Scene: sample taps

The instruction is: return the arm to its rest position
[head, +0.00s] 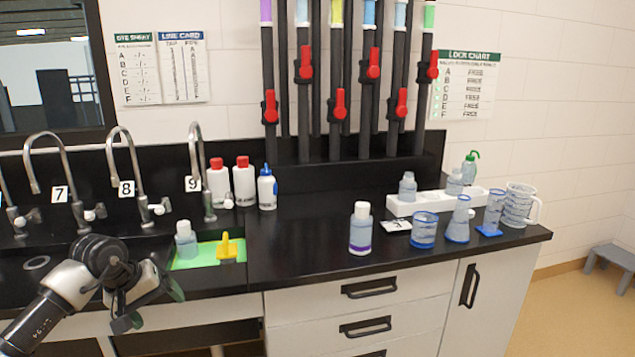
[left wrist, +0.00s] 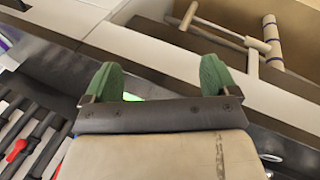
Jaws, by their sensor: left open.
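My left arm (head: 62,300) reaches in from the lower left in the head view, in front of the counter's front edge. My left gripper (head: 149,303) is at its end, low and just in front of the green mat. It is open, with nothing between its fingers. In the left wrist view the gripper (left wrist: 160,80) shows two green finger pads spread wide apart and empty. My right arm and gripper are not in view.
A clear bottle (head: 186,240) and a yellow item (head: 227,247) stand on the green mat (head: 195,262). Numbered taps (head: 125,165) line the back left. A purple-banded bottle (head: 361,230), beakers (head: 424,232) and a jug (head: 519,205) stand farther right.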

